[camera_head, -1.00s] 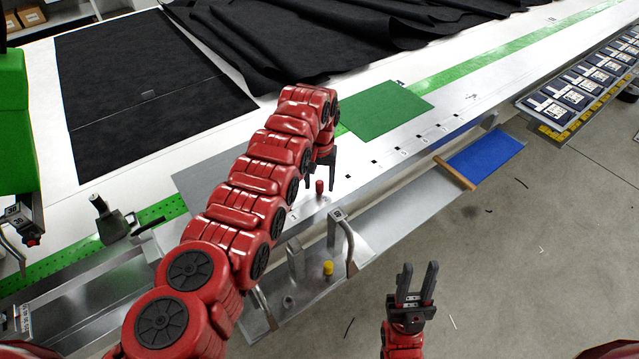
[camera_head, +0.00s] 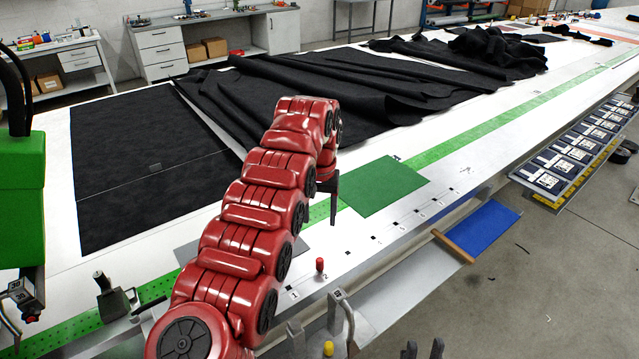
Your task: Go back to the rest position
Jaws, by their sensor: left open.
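My left arm (camera_head: 262,215) reaches in from the bottom left over the white table. Its gripper (camera_head: 334,212) points down above the table beside the green square sheet (camera_head: 385,186). Its fingers are partly hidden by the wrist, and I see nothing held in it. A small red peg (camera_head: 320,265) stands apart from it, nearer to me. My right gripper (camera_head: 424,347) shows only as two separated dark fingertips at the bottom edge. Nothing shows between them; the rest of it is out of view.
Black cloth (camera_head: 330,85) lies across the table (camera_head: 490,120). A green machine (camera_head: 22,200) stands at the left. A metal bracket (camera_head: 342,312) and a yellow knob (camera_head: 328,348) are near the front edge. A blue panel (camera_head: 483,230) and a tray of boxes (camera_head: 565,160) are at the right.

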